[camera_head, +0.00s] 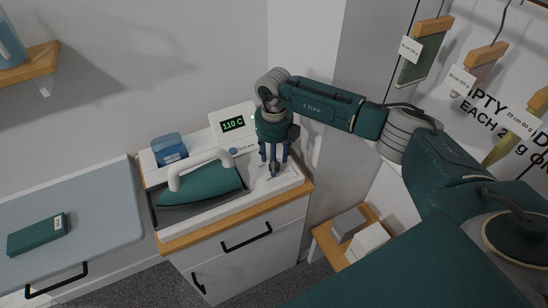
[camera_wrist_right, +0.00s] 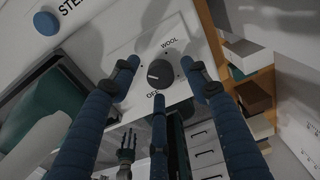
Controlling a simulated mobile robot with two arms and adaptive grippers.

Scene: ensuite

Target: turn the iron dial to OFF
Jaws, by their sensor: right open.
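The dial (camera_wrist_right: 160,74) is a round dark knob on a white panel, with WOOL printed above it and a partly covered OFF label below. A pale mark shows on the left part of its face. My right gripper (camera_head: 273,166) is open over the right end of the iron station. In the wrist view its three fingers stand around the dial, two at the sides and one below; I cannot tell whether they touch it. In the head view the gripper hides the dial. A dark fingered hand (camera_wrist_right: 126,150), possibly my left gripper, shows small in the background.
A teal iron (camera_head: 205,186) with a white handle rests left of my right gripper. A display (camera_head: 233,124) reads 110 C. A blue container (camera_head: 170,148) stands behind the iron. An ironing board (camera_head: 100,205) carries a green folded item (camera_head: 37,234). A low wooden shelf (camera_head: 328,244) holds boxes.

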